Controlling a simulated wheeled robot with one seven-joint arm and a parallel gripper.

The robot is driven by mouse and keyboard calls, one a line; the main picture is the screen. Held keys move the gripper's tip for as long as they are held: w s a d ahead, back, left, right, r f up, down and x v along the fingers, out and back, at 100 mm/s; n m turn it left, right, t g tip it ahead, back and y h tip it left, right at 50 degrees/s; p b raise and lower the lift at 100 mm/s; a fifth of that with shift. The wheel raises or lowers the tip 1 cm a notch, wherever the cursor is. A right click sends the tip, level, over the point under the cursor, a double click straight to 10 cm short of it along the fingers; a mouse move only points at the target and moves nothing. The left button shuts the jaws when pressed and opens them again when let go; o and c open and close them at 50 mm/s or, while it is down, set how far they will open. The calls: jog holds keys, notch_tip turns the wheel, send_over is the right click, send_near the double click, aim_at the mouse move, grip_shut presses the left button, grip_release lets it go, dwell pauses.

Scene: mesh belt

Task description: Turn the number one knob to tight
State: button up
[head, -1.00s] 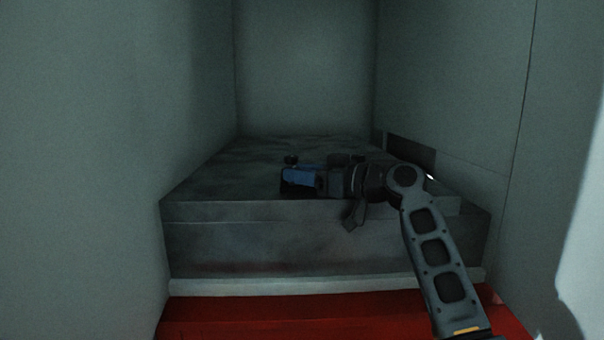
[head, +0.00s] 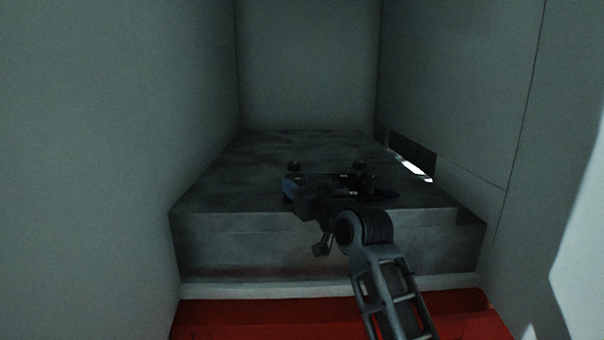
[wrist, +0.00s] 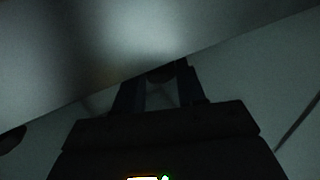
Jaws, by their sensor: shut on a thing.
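In the head view, a dark round knob (head: 294,165) stands at the left on top of the grey block (head: 235,185). A second dark knob (head: 359,165) stands to its right. My gripper (wrist: 160,82) shows in the wrist view with its two fingers apart, one on each side of a dark round knob (wrist: 161,73), and is shut on it. Another dark round shape (wrist: 10,139) is cut off at the left edge there. No number or tight mark can be read. In the head view my wrist hides the fingertips, and I cannot tell which knob is held.
Grey walls (head: 100,150) close in on the left, right and back. A dark slot (head: 412,160) with a bright patch opens low in the right wall. A red base (head: 260,320) lies in front of the block. The block's top left is clear.

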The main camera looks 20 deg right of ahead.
jog(key=m+h, duration=0.1)
jog(key=h, duration=0.1)
jog(key=a+m+h, duration=0.1)
jog(key=h, duration=0.1)
jog(key=shift+m, duration=0.3)
jog(key=m+h+b, duration=0.1)
jog(key=h+b, duration=0.1)
jog(key=m+h+b, duration=0.1)
jog(key=b, duration=0.2)
jog(key=shift+w+a+f+m+g+h, duration=0.1)
jog(key=shift+a+f+m+g+h, duration=0.1)
jog(key=shift+f+m+g+h, duration=0.15)
jog(key=m+h+b, duration=0.1)
jog(key=b, duration=0.1)
jog(key=g+h+b, duration=0.1)
jog(key=h+b, duration=0.1)
jog(key=m+g+h+b, duration=0.1)
jog(key=b, duration=0.2)
jog(key=shift+w+a+m, duration=0.15)
jog(key=shift+a+m, duration=0.1)
jog(key=shift+m, duration=0.1)
jog(key=m+g+h+b, duration=0.2)
jog(key=b, duration=0.1)
jog(key=g+h+b, duration=0.1)
jog(key=shift+w+a+r+m+h+b, duration=0.15)
jog(key=shift+r+m+h+b, duration=0.1)
jog(key=shift+m+h+b, duration=0.15)
jog(key=shift+r, duration=0.1)
jog(key=o, duration=1.1)
jog(key=shift+c, duration=0.2)
